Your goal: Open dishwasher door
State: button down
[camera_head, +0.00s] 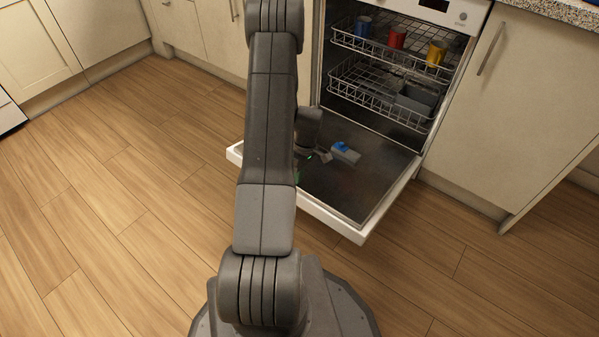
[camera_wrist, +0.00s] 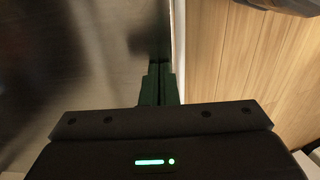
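The dishwasher door (camera_head: 365,185) is swung down and lies nearly flat, its dark inner face up with a white rim. In the wrist view its metallic inner face (camera_wrist: 85,60) fills the left side. My gripper (camera_wrist: 159,70) shows there with its two green fingers together, close to the door's edge, with nothing visible between them. Whether the fingers touch the door cannot be told. In the head view my arm hides most of the gripper, over the door's left part. A grey dispenser with a blue part (camera_head: 344,151) shows on the inner face.
The upper rack (camera_head: 390,50) holds blue, red and yellow cups; the lower rack (camera_head: 375,95) holds a grey basket (camera_head: 416,98). Cabinets stand on both sides. Wooden floor (camera_head: 110,190) is clear left of the door.

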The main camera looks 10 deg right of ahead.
jog(key=b+x, duration=0.5)
jog(key=x, duration=0.5)
jog(key=shift+s+a+b, duration=0.1)
jog(key=shift+s+b, duration=0.05)
jog(key=shift+b, duration=0.25)
jog(key=shift+r, duration=0.15)
jog(key=p+v, duration=0.2)
jog(key=v, duration=0.2)
jog(key=s+a+p+v, duration=0.1)
jog(key=v, duration=0.4)
jog(key=a+p+v, duration=0.1)
jog(key=p+v, duration=0.1)
jog(key=v, duration=0.2)
jog(key=shift+s+d+r+p, duration=0.1)
jog(key=shift+s+r+p, duration=0.15)
jog(key=shift+r, duration=0.35)
jog(key=shift+f, duration=0.1)
jog(key=b+x, duration=0.2)
jog(key=x, duration=0.2)
jog(key=w+d+b+x, duration=0.1)
jog(key=x, duration=0.4)
jog(key=d+b+x, duration=0.1)
jog(key=b+x, duration=0.1)
jog(key=x, duration=0.2)
jog(key=shift+w+f+b, duration=0.3)
jog(key=shift+f, duration=0.3)
jog(key=shift+r, duration=0.2)
